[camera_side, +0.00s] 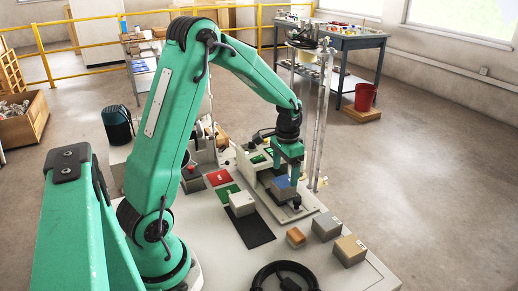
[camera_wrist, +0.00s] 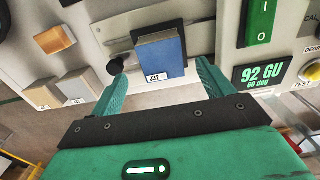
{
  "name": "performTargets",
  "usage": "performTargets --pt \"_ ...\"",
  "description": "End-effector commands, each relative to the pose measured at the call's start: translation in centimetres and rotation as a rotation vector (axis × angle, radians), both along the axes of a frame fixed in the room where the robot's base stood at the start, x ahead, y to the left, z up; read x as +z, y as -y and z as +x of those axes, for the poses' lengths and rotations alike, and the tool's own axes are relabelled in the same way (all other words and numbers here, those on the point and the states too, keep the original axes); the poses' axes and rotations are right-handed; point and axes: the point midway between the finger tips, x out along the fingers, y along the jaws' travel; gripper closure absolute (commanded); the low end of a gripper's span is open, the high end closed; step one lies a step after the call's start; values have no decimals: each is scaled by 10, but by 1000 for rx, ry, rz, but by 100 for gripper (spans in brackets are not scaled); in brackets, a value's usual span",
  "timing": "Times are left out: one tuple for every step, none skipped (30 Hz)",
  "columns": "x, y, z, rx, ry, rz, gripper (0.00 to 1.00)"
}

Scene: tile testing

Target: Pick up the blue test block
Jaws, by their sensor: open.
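The blue test block (camera_side: 284,190) sits on the light grey fixture at the front of the bench. In the wrist view the block (camera_wrist: 162,58) has a blue top and a white label reading J32. My gripper (camera_side: 289,174) is at the block, pointing down from above. In the wrist view its two teal fingers (camera_wrist: 160,68) are spread wide and empty. The block lies between and just beyond the fingertips, with a visible gap on each side. Whether the tips are level with the block is hard to tell.
A black knob (camera_wrist: 115,65) sits close to the left finger.

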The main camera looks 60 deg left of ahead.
Motion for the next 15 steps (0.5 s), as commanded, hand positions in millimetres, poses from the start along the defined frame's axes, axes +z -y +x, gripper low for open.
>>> performTargets --pt "-2 0 0 0 -1 0 20" --pt "-2 0 0 0 0 0 20" --pt "-2 0 0 0 0 0 20" --pt "-2 0 0 0 0 0 20" --pt "-2 0 0 0 0 0 20" --pt "-3 0 0 0 0 0 20" --pt "-4 0 0 0 -1 0 20" --pt "-5 0 0 0 -1 0 20" --pt "-7 0 0 0 -2 -1 20" --pt "-9 0 0 0 -2 -1 20" --pt "-12 -1 -1 0 -2 -1 20" --pt "-16 -1 -1 0 -3 -1 20" --pt "-19 -1 -1 0 -3 -1 20" --pt "-22 -2 -1 0 -3 -1 20" --pt "-27 -2 -1 0 -4 -1 20"
